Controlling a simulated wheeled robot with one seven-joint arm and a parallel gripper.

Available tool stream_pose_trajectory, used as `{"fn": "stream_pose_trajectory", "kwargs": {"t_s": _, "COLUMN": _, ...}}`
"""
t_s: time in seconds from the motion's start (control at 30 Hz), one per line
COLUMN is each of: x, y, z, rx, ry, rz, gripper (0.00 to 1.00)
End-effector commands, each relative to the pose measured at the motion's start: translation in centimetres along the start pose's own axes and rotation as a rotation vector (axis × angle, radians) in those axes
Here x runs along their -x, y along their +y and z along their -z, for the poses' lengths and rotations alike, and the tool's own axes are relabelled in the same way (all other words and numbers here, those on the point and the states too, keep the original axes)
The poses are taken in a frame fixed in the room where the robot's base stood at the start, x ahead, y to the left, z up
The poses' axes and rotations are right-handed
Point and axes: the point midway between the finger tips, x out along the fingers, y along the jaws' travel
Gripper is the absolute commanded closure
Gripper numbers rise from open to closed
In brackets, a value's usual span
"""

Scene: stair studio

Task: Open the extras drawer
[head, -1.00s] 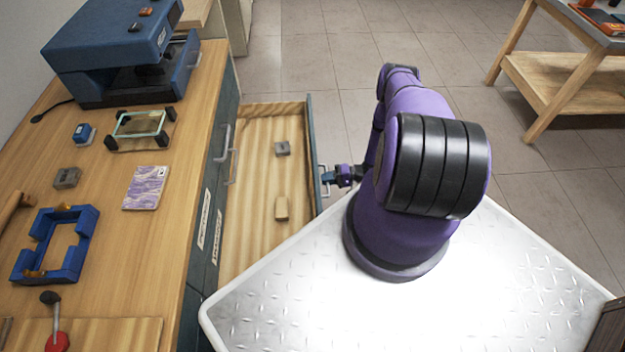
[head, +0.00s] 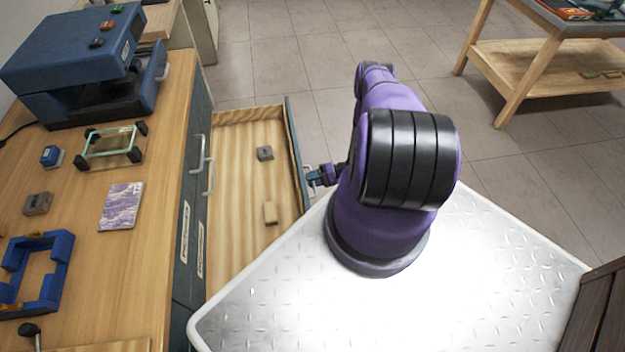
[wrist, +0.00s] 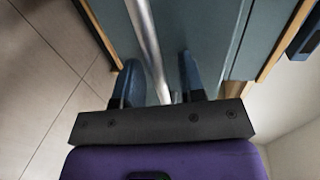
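A drawer (head: 235,240) with a wooden inside stands pulled well out from the blue-grey cabinet. A small grey block (head: 265,153) and a tan block (head: 270,213) lie in it. I cannot read whether it is the extras drawer. My gripper (head: 312,177) is at the outer side of its blue-grey front (head: 295,150). In the wrist view a metal bar handle (wrist: 148,40) runs between the two fingers of my gripper (wrist: 158,80). The fingers stand apart, with a gap visible on each side of the bar.
The cabinet's face carries other handles (head: 197,152) and two labels (head: 200,250). Its wooden top holds a blue machine (head: 75,70), a glass-topped stand (head: 112,147), a purple patterned pad (head: 121,206) and a blue frame (head: 62,265). A wooden table (head: 540,75) stands at the back right. Tiled floor lies clear between.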

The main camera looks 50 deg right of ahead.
Motion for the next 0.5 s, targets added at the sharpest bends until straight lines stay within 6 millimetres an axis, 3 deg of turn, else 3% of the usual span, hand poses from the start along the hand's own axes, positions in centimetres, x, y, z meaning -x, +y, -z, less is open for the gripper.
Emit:
{"fn": "stream_pose_trajectory", "kwargs": {"t_s": 0.27, "x": 1.8, "y": 0.0, "z": 0.0, "rx": 0.000, "ry": 0.002, "rz": 0.000, "gripper": 0.64}}
{"fn": "stream_pose_trajectory", "kwargs": {"t_s": 0.5, "x": 6.4, "y": 0.0, "z": 0.1, "rx": 0.001, "ry": 0.004, "rz": -0.001, "gripper": 0.64}}
